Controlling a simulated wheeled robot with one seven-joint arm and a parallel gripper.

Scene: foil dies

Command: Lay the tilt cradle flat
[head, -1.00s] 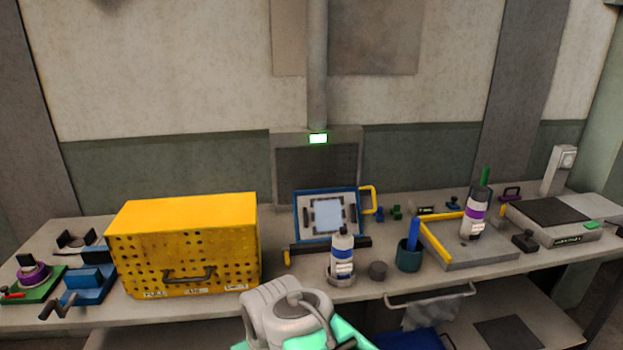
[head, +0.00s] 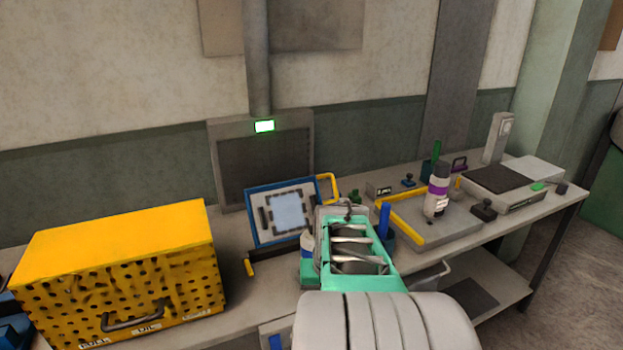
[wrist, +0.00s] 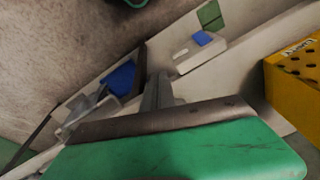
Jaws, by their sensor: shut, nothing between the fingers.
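The tilt cradle (head: 287,212) is a blue-framed panel with a pale square plate on it. It stands tilted up at the back of the bench in the head view, leaning towards the wall. Its yellow handle (head: 330,186) sticks out at its upper right. My arm reaches in from the bottom of the head view, in front of the cradle's lower right side. My gripper (wrist: 158,92) shows in the wrist view with its fingers shut and empty; in the head view my own arm mostly hides the fingers. I cannot tell its distance from the cradle.
A yellow perforated box (head: 120,270) stands left of the cradle. To the right are a grey tray (head: 465,222) with a yellow edge, a purple-banded bottle (head: 437,192) and a flat grey device (head: 505,190).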

